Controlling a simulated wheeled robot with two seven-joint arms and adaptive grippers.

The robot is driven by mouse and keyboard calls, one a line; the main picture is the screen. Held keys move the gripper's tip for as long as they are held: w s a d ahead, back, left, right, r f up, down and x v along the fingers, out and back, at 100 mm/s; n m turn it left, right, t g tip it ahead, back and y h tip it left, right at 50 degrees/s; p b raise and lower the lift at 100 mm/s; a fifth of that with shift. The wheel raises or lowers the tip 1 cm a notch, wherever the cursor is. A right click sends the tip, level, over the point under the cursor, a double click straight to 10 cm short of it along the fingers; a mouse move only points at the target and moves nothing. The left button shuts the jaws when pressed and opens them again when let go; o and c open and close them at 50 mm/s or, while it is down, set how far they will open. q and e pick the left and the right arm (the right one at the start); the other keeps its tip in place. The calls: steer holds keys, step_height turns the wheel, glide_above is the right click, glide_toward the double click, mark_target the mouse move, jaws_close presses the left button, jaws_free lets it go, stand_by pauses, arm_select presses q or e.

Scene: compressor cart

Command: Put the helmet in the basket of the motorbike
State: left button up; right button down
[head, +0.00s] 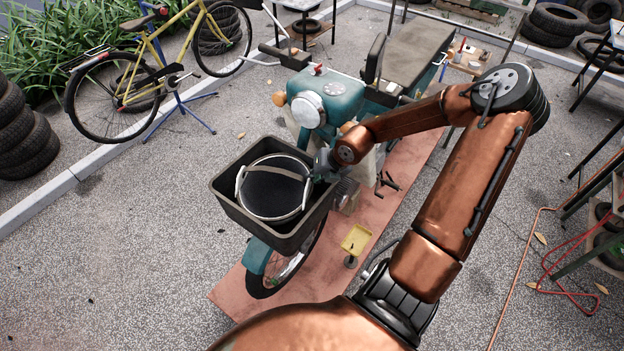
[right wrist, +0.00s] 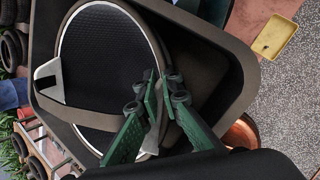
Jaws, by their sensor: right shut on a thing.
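The helmet (head: 270,192) lies with its dark padded inside facing up and a pale rim around it. It is within the walls of the black basket (head: 258,230), mounted at the front of the teal motorbike (head: 343,97). My right gripper (head: 317,172) is at the basket's right side, partly hidden by my arm. In the right wrist view, its green fingers (right wrist: 160,88) are shut on the edge of the helmet (right wrist: 105,45), beside a strap. Whether the helmet touches the basket floor is hidden. My left gripper is not in view.
The motorbike stands on a reddish platform (head: 390,190). A yellow tray (head: 356,239) sits on a small stand right of the basket. A yellow bicycle (head: 140,70) and stacked tyres (head: 25,140) are at the left. The paving left of the basket is clear.

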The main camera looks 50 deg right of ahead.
steer(key=shift+f, duration=0.1)
steer(key=c, duration=2.1)
jaws_free()
steer(key=p+v, duration=0.5)
steer(key=v, duration=0.8)
steer(key=shift+w, duration=0.15)
